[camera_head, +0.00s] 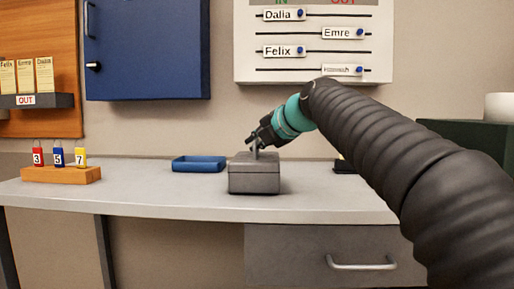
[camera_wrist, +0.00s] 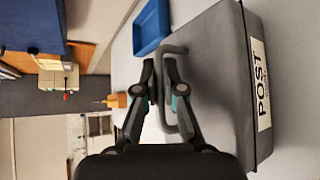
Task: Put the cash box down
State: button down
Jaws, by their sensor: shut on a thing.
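The grey cash box (camera_head: 255,180) is upright at the middle of the desk (camera_head: 135,197), with a dark shadow close under it. I cannot tell for sure whether its base touches the top. My gripper (camera_head: 256,143) is above the box and shut on its raised handle. In the wrist view my gripper (camera_wrist: 162,72) has its fingers at the handle, and the box (camera_wrist: 215,60) shows its lid and a white "POST" label (camera_wrist: 261,85).
A blue tray (camera_head: 199,164) lies behind and left of the box. A wooden block with numbered key tags (camera_head: 61,174) stands at the left. A small dark object (camera_head: 343,166) lies to the right, and a dark green box (camera_head: 470,135) is at far right. Desk between is clear.

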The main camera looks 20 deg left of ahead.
jog(key=shift+f, duration=0.2)
jog(key=c, duration=1.3)
grip_release()
jog(key=shift+f, duration=0.1)
jog(key=b+v, duration=0.1)
jog(key=v, duration=1.1)
